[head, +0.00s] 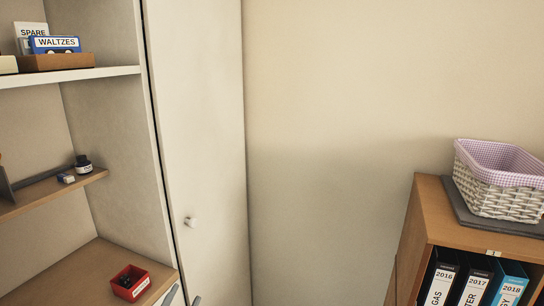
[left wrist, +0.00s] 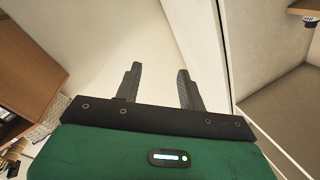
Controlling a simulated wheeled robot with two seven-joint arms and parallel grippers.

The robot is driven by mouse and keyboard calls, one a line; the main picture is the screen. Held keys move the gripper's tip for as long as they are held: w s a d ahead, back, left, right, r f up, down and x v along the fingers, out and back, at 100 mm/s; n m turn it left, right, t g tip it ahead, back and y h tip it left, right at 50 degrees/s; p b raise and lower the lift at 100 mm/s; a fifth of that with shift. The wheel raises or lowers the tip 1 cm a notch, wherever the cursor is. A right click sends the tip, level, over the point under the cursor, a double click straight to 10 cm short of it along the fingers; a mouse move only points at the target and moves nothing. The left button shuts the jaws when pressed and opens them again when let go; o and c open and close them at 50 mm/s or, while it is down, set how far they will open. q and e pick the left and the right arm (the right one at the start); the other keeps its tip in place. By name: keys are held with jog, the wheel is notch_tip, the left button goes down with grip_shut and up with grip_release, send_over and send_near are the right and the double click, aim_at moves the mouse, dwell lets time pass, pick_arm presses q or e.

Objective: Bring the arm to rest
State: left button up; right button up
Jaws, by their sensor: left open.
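My left gripper (head: 183,298) shows only as two grey fingertips at the bottom edge of the head view, in front of the pale cabinet door (head: 195,120). In the left wrist view the same gripper (left wrist: 159,72) has its two dark fingers apart, with nothing between them. A pale surface lies beyond the fingers. The rest of the left arm is out of the head view. My right gripper is in neither view.
Left, open shelves hold a blue WALTZES cassette (head: 55,44), an ink bottle (head: 83,165) and a red box (head: 130,283). Right, a wooden cabinet (head: 431,205) holds binders (head: 473,284), with a wicker basket (head: 500,190) on top. Bare wall (head: 330,150) lies between.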

pick_arm(q)
jog(key=s+a+f+n+g+y, duration=0.4)
jog(key=s+f+g, duration=0.5)
jog(key=s+f, duration=0.45)
jog(key=s+f+n+g+h, duration=0.25)
jog(key=s+f+g, duration=0.45)
jog(key=s, duration=0.6)
jog(key=s+a+f+x, duration=0.1)
jog(key=s+x, duration=0.3)
jog(key=x, duration=1.2)
jog(key=s+a+f+x, duration=0.1)
jog(key=s+x, duration=0.2)
jog(key=x, duration=1.3)
jog(key=s+a+f+g, duration=0.1)
jog(key=s+a+f, duration=0.2)
jog(key=s+f, duration=1.5)
jog(key=shift+s+f+g+y, duration=0.3)
jog(key=shift+s+y, duration=0.05)
jog(key=shift+s, duration=0.6)
jog(key=shift+c, duration=0.4)
